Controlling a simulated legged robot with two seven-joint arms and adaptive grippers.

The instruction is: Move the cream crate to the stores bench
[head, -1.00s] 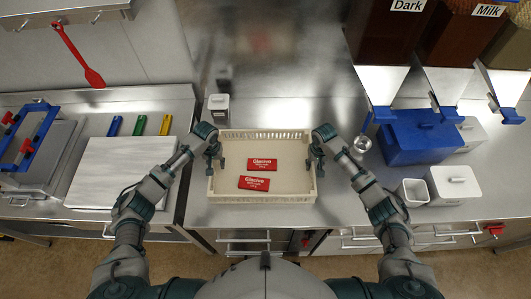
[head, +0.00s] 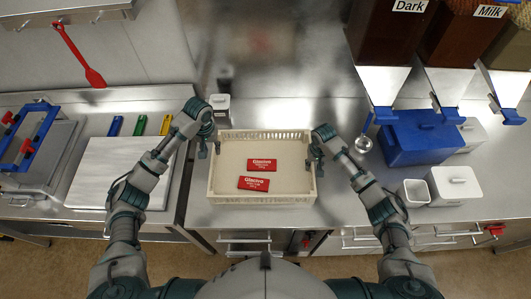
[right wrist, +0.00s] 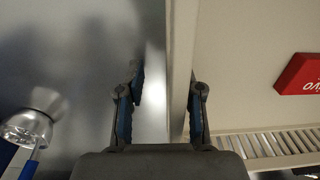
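The cream crate (head: 262,200) sits on the steel bench in front of me, with two red Glacivo packets (head: 262,165) lying flat inside. My left gripper (head: 209,149) is open at the crate's left wall, near its far corner. One finger is outside the wall and the other is over or close to it; contact is unclear. My right gripper (head: 315,160) is at the right wall. In the right wrist view, its open fingers (right wrist: 164,108) straddle the crate's wall (right wrist: 181,70). The outer finger stands clear of the wall, and the inner finger is close to it.
A small white container (head: 220,105) stands just behind the crate's left corner. A ladle (head: 363,144), a blue lidded box (head: 422,138) and white tubs (head: 453,186) are to the right. A separate left bench holds a white board (head: 115,175) and coloured-handled tools.

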